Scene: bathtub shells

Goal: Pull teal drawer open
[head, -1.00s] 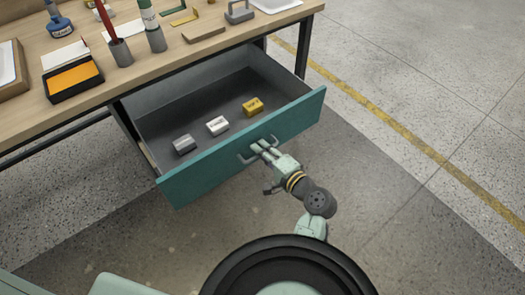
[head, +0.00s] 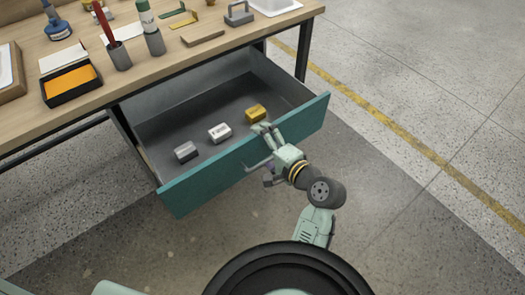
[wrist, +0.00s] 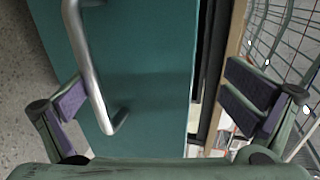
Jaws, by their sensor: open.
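The teal drawer (head: 215,180) hangs well out from under the wooden workbench. Its front panel also fills the middle of the wrist view (wrist: 150,70). The metal bar handle (wrist: 88,60) shows at the left in the wrist view; in the head view it is partly hidden by my gripper.
The bench top (head: 185,65) carries an orange-filled tray (head: 70,82), pen cups and small tools. The floor in front and to the right is clear.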

